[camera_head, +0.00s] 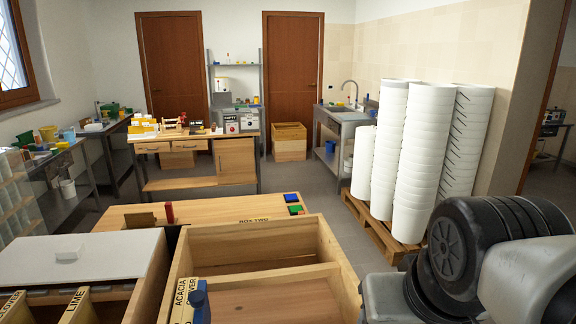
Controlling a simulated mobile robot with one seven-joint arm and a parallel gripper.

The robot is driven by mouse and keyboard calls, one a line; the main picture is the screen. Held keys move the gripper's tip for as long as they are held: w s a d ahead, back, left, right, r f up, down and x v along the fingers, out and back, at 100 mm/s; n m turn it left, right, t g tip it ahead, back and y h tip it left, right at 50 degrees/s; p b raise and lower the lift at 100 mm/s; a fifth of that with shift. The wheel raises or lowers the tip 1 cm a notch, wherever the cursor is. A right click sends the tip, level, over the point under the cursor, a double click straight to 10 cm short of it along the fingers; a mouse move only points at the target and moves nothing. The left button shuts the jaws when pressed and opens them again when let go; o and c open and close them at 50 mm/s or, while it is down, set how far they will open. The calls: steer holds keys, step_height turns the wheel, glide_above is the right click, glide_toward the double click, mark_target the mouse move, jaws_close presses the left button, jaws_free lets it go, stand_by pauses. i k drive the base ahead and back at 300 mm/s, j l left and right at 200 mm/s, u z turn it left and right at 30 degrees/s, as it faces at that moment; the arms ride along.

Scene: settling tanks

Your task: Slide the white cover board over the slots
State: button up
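The white cover board (115,262) lies flat at the lower left, with a small raised white block (69,248) on top serving as a grip. It covers the far part of a wooden box. The slots (60,307) show at its near edge, split by wooden dividers; one is labelled LIME. The near part of the slots runs out of the picture. My arm shows as dark and grey links at the lower right, but my gripper is outside the view.
White bucket stacks (419,160) stand right.

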mark_target(126, 254)
steer(key=k+j+u, duration=0.15)
steer(key=u, duration=0.3)
steer(key=k+j+u, duration=0.15)
steer(key=j+u, duration=0.25)
steer(key=l, duration=0.1)
